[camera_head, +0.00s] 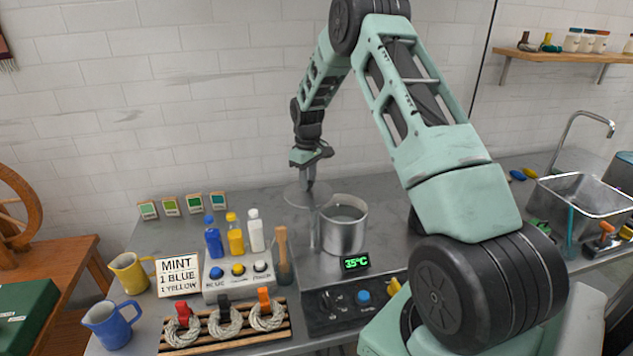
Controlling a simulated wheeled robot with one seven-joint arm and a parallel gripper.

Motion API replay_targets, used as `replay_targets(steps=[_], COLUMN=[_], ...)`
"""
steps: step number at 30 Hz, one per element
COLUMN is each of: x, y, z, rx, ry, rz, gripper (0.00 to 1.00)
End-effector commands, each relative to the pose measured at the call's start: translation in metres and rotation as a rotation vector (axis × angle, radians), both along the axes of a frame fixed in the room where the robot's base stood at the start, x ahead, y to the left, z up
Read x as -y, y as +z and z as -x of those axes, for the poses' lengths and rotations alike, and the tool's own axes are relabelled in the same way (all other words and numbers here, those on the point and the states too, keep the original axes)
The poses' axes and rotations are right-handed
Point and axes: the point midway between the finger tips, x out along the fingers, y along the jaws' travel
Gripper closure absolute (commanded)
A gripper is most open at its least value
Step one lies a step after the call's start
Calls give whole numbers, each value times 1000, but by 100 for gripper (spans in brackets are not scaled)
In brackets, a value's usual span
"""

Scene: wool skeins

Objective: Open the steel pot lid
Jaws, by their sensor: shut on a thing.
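The steel pot (344,232) stands on the dark hob unit, upright and uncovered, with a greyish interior showing. The round lid (293,197) is behind and to the left of the pot, apart from its mouth. My gripper (309,183) points down over the middle of the lid and is shut on it, with the fingertips hiding the grip point. I cannot tell whether the lid touches the counter or hangs just above it.
A glass jar with a wooden stick (282,254) stands left of the pot. Blue (213,238), yellow (235,236) and white bottles (256,232) are further left. Wool skeins (225,322) lie on a wooden rack in front. A steel sink (582,197) is at right.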

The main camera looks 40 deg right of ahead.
Motion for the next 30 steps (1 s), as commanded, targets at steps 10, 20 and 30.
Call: replay_targets(steps=[10, 20, 30], x=[-22, -35, -38], y=[0, 1, 1], z=[-13, -16, -16], rx=[3, 2, 2], ry=[279, 424, 459], rz=[1, 1, 1], gripper=[100, 100, 100])
